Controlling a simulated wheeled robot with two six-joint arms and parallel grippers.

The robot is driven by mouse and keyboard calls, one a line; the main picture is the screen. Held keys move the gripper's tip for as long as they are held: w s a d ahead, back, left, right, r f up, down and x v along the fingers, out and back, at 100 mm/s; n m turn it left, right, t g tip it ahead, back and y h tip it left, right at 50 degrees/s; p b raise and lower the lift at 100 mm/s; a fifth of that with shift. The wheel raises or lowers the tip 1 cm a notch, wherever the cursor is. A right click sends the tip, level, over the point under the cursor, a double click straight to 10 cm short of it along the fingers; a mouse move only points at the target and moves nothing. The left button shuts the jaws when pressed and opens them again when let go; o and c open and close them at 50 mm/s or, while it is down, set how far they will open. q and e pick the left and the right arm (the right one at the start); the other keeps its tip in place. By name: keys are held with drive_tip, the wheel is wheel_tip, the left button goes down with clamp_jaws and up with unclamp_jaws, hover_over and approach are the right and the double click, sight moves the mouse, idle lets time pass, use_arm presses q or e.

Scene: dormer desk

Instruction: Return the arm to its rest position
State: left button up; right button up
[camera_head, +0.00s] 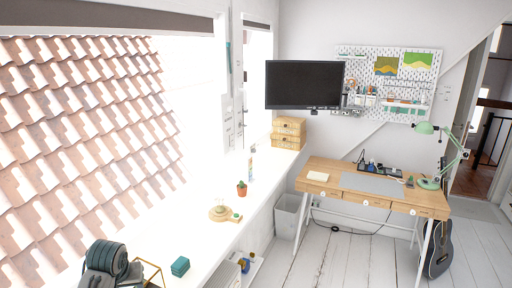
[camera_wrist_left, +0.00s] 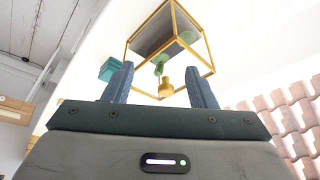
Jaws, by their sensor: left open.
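My left arm (camera_head: 108,262) shows at the lower left of the head view, low over the white sill. In the left wrist view, my left gripper (camera_wrist_left: 160,82) has its two blue-grey fingers apart, with nothing held between them. Beyond the fingertips stands a gold-framed case (camera_wrist_left: 207,48) with a green piece and a small yellow-gold object in line with the gap. The case frame also shows partly in the head view (camera_head: 151,264), beside my arm and cut off by the bottom edge. My right gripper is in neither view.
A teal box (camera_head: 180,266) sits right of the case. Further along the white sill (camera_head: 190,240) are a round wooden piece (camera_head: 219,213), a potted cactus (camera_head: 242,189) and yellow boxes (camera_head: 289,133). A desk (camera_head: 330,172) and grey bin (camera_head: 287,215) stand beyond.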

use_arm(q)
drive_tip(key=s+d+f+m, duration=0.1)
drive_tip(key=s+d+f, duration=0.35)
drive_tip(key=s, duration=0.45)
drive_tip(key=s+d+f+m, duration=0.25)
drive_tip(key=s+f, duration=0.25)
drive_tip(key=s, duration=0.4)
drive_tip(key=s+d+h, duration=0.1)
drive_tip(key=s+d, duration=0.2)
drive_tip(key=s, duration=1.2)
wheel_tip(320, 180, down, 33)
drive_tip(key=a+g+b, duration=0.2)
drive_tip(key=b, duration=0.3)
drive_tip(key=s+f+b, duration=0.2)
drive_tip(key=s+f, duration=0.7)
drive_tip(key=f, duration=0.4)
drive_tip(key=s+a+f+b, duration=0.1)
drive_tip(key=s+f+b, duration=0.2)
drive_tip(key=s+f, duration=0.6)
wheel_tip(320, 180, down, 4)
drive_tip(key=shift+s+a+r+g, duration=0.1)
drive_tip(key=shift+s+a+g, duration=0.2)
drive_tip(key=shift+g, duration=0.1)
